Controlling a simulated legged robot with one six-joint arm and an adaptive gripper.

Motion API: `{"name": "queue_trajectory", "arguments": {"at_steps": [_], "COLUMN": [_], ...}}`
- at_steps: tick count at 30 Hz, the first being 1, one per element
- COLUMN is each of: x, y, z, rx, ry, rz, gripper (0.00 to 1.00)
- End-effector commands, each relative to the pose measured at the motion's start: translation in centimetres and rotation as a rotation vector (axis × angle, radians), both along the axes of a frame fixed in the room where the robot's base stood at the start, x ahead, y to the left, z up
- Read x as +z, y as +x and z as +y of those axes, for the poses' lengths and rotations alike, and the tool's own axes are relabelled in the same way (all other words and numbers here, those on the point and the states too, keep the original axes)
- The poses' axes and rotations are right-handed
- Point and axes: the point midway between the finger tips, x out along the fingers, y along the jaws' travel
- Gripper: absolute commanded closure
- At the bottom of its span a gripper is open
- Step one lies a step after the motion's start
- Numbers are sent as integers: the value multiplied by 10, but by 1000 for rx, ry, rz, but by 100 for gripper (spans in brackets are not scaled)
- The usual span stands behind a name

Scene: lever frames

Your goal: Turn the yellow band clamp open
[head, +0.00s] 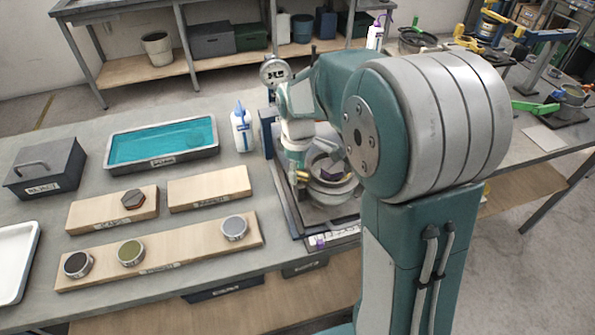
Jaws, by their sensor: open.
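My arm reaches down over a dark fixture (290,212) on the bench, and my gripper (309,168) is low at a round grey metal vessel (333,193) there. My gripper is open. A small brass-yellow piece (301,177) shows at the vessel's left side, close to the fingers. I cannot tell whether it is part of the yellow band clamp, or whether the fingers touch it. My wrist and upper arm hide much of the vessel's back and right side.
A dial gauge (274,71) stands behind the fixture. A white bottle (242,130) and a teal-filled tray (112,150) are left of it. Wooden boards (180,250) with round pieces lie at front left. A second bench (530,150) with green and yellow clamps is at right.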

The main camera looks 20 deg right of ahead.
Motion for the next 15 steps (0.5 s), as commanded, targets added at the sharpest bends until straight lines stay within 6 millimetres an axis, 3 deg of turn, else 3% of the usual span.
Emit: {"name": "queue_trajectory", "arguments": {"at_steps": [11,14,15], "x": [-10,-10,-10], "y": [0,0,0], "z": [0,0,0], "rx": [0,0,0], "ry": [0,0,0], "rz": [0,0,0], "gripper": [43,78,96]}}
